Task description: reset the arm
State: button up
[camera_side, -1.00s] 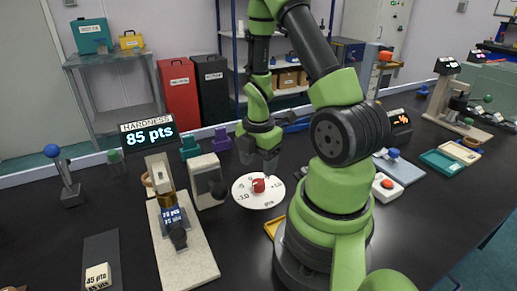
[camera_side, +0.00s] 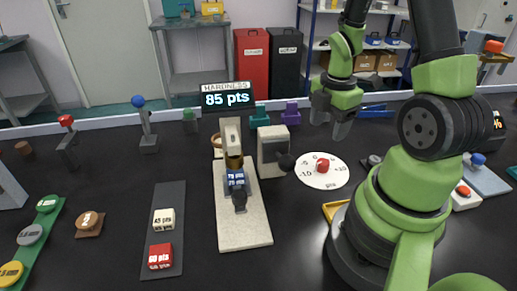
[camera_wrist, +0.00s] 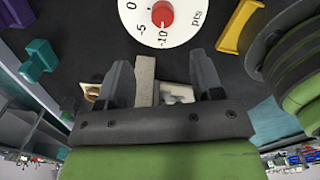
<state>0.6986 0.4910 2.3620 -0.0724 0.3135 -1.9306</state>
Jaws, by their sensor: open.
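My gripper (camera_side: 331,118) is open and empty in the side view. It hangs above the bench, behind and above the white dial with the red knob. In the wrist view my gripper (camera_wrist: 160,85) shows two dark, spread fingers with nothing held between them. The pale block seen between the fingers lies beyond them. My green and black arm rises at the right of the side view.
The white dial (camera_side: 313,178) is near my gripper. A hardness tester (camera_side: 245,222) reading 85 pts stands left of it. A dark strip (camera_side: 166,198) bears the 45 pts block (camera_side: 164,220) and red 60 pts block (camera_side: 160,256). A yellow bracket (camera_side: 331,211) lies near my base.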

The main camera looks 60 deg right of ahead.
jog(key=w+a+r+m+t, duration=0.25)
jog(key=a+r+m, duration=0.2)
jog(key=r, duration=0.35)
jog(key=s+a+r+m+t+y, duration=0.1)
jog(key=s+a+r+m+t, duration=0.1)
jog(key=a+r+m, duration=0.4)
jog(key=s+a+r+m+t+y, duration=0.1)
jog(key=s+a+r+m+t, duration=0.1)
jog(key=a+r+m, duration=0.3)
jog(key=shift+s+a+r+m, duration=0.4)
jog(key=shift+s+a+m, duration=0.45)
jog(key=shift+a, duration=0.1)
